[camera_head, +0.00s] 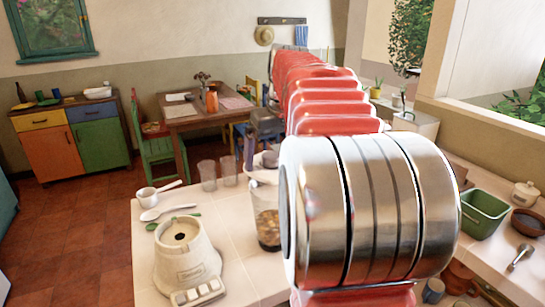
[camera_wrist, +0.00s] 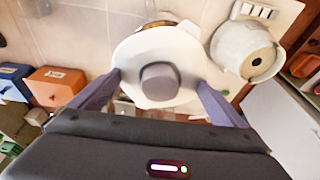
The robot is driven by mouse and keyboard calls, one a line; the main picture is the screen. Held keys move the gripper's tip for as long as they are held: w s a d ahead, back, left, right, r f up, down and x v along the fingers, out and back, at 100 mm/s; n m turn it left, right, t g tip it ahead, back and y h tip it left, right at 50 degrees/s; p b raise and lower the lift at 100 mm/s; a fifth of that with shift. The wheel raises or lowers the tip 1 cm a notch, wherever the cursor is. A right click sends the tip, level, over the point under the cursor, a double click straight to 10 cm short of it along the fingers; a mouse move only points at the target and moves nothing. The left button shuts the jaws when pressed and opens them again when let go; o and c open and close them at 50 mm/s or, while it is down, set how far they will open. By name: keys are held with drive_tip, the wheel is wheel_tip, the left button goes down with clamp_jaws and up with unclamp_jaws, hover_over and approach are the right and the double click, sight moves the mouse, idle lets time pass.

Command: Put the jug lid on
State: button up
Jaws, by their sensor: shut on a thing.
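In the wrist view my gripper (camera_wrist: 160,98) is shut on the white jug lid (camera_wrist: 140,50), a round piece with a grey knob (camera_wrist: 160,82) in its middle. One finger is at each side of the lid. The jug (camera_wrist: 165,22) shows only as an amber-brown edge beyond the lid; the lid hides the rest. In the head view the clear jug (camera_head: 267,222) stands on the white counter with brown pieces inside. My arm covers its right side, and I cannot tell whether the lid touches its rim.
The white blender base (camera_head: 187,258) stands left of the jug; it also shows in the wrist view (camera_wrist: 245,50). A green tub (camera_head: 483,214) is at right.

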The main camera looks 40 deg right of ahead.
drive_tip(key=shift+f, duration=0.1)
drive_tip(key=shift+f, duration=2.3)
drive_tip(key=shift+s+f, duration=0.1)
drive_tip(key=shift+f, duration=0.2)
idle(0.7)
drive_tip(key=o, duration=0.7)
drive_tip(key=shift+o, duration=0.2)
drive_tip(key=v, duration=1.3)
drive_tip(key=shift+r, duration=0.4)
drive_tip(key=shift+a, duration=0.15)
